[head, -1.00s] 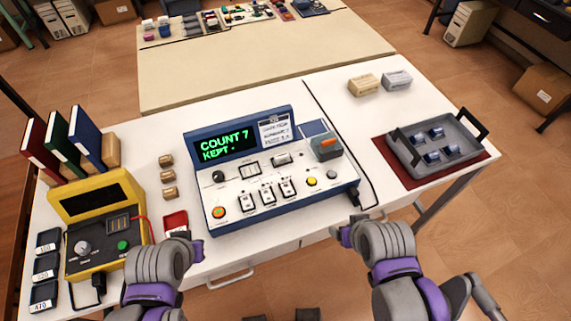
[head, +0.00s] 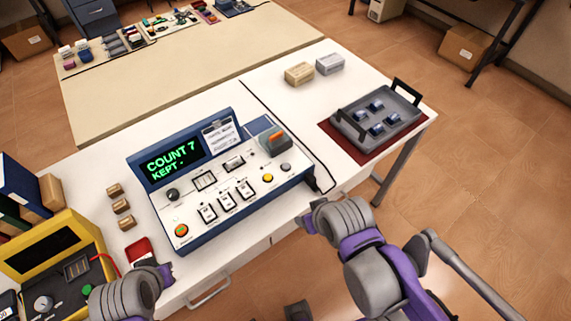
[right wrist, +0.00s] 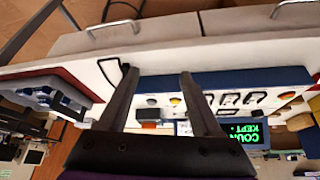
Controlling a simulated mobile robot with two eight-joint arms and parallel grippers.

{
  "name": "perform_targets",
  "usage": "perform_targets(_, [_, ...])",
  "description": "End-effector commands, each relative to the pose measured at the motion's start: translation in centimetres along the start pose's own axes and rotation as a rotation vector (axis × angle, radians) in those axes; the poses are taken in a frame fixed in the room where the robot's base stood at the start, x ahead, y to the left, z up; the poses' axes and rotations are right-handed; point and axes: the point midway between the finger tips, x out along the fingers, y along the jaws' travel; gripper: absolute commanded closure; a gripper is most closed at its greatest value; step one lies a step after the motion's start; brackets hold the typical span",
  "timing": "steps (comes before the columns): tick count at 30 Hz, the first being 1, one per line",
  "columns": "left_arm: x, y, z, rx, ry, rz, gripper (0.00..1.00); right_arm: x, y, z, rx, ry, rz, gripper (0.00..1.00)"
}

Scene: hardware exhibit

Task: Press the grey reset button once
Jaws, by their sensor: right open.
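The blue and white counter console (head: 225,215) stands on the white table in the head view. Its display (head: 174,160) reads COUNT 7 in green, with KEPT below. The round grey button (head: 286,167) is at the right end of the panel, right of a yellow button (head: 267,177). My right gripper (head: 306,220) is in front of the console's right end, apart from the button. The right wrist view shows its two fingers (right wrist: 157,74) spread and empty, with the grey button (right wrist: 151,101) between them beyond. My left gripper (head: 165,273) is near the table's front edge; its fingers are unclear.
A grey tray (head: 345,124) with small dark blocks sits on a red mat at the right. A black cable lies beside the console's right end. A yellow device (head: 50,245) and a red dish (head: 137,250) are left. An orange-topped grey block (head: 274,140) stands behind the buttons.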

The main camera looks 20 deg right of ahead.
Motion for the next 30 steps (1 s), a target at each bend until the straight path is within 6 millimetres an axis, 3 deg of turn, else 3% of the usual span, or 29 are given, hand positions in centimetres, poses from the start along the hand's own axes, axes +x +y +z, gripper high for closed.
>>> perform_targets(1, [0.00, 0.00, 0.00, 0.000, 0.000, 0.000, 1.00, 0.00, 0.00, 0.00, 0.000, 0.000, 0.000, 0.46])
perform_targets(10, [0.00, 0.00, 0.00, 0.000, 0.000, 0.000, 1.00, 0.00, 0.00, 0.00, 0.000, 0.000, 0.000, 1.00])
perform_targets(30, [0.00, 0.00, 0.00, 0.000, 0.000, 0.000, 1.00, 0.00, 0.00, 0.00, 0.000, 0.000, 0.000, 1.00])
